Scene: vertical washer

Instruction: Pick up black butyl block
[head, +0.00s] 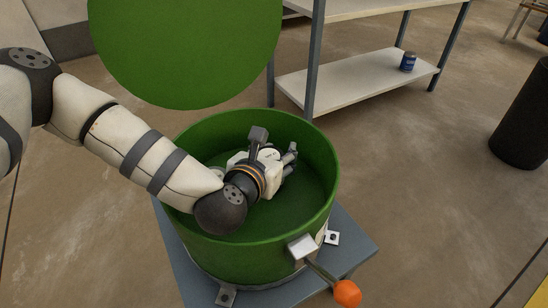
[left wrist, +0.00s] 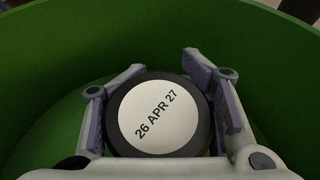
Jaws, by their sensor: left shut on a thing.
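The black butyl block (left wrist: 158,115) is a round black piece with a white label reading "26 APR 27". In the left wrist view it sits between the two fingers, which press on its sides. My left gripper (head: 290,158) is shut on it, inside the green washer drum (head: 322,200). Whether the block touches the drum floor is hard to tell. My right gripper is not in view.
The drum's round green lid (head: 185,50) stands open behind it. A lever with an orange knob (head: 347,293) sticks out at the front right. A shelf (head: 350,85) with a blue can (head: 408,62) stands behind. A black cylinder (head: 524,115) is at far right.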

